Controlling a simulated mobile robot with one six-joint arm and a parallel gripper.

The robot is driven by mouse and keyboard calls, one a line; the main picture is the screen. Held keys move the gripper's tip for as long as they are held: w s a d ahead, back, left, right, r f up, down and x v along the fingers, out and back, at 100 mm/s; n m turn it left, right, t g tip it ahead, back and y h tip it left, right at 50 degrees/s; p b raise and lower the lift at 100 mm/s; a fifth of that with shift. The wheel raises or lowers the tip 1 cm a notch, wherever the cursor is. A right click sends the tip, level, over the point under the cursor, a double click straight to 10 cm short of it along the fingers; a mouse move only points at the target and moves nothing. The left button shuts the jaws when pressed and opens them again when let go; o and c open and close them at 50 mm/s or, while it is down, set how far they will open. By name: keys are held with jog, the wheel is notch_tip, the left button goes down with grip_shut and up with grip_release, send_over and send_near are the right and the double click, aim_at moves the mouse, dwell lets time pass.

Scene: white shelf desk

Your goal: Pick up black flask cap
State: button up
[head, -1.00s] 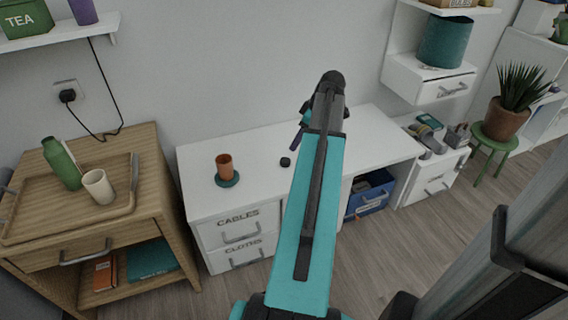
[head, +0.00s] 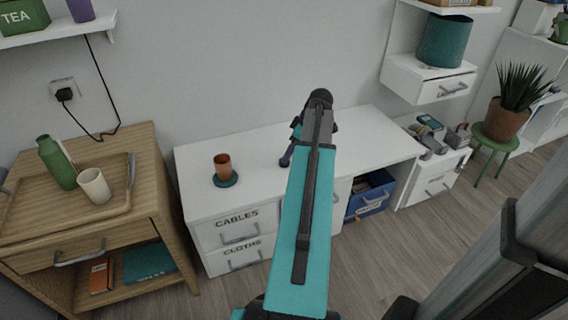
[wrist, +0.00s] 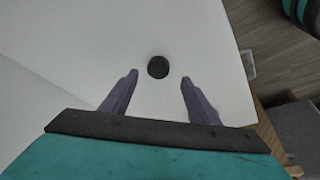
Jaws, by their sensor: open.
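The black flask cap (wrist: 158,67) is a small dark round piece on the white desk top (head: 262,146). In the wrist view it lies just beyond the fingertips, about midway between them and not touching either. In the head view the cap is hidden by my arm or gripper. My gripper (wrist: 158,77) is open and empty, with two purple fingers. In the head view one purple finger (head: 286,157) shows low over the desk, while the other is hidden behind my arm.
An orange-brown cup (head: 222,164) stands on a teal coaster (head: 226,181) to the left on the desk. A wooden cabinet (head: 150,170) with a tray, green bottle (head: 57,163) and cream cup (head: 95,186) stands further left. The desk between coaster and gripper is clear.

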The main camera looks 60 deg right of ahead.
jog(key=shift+b+x, duration=1.15)
jog(key=shift+x, duration=1.45)
jog(key=shift+d, duration=0.15)
jog(key=shift+w, duration=0.1)
jog(key=c, duration=1.1)
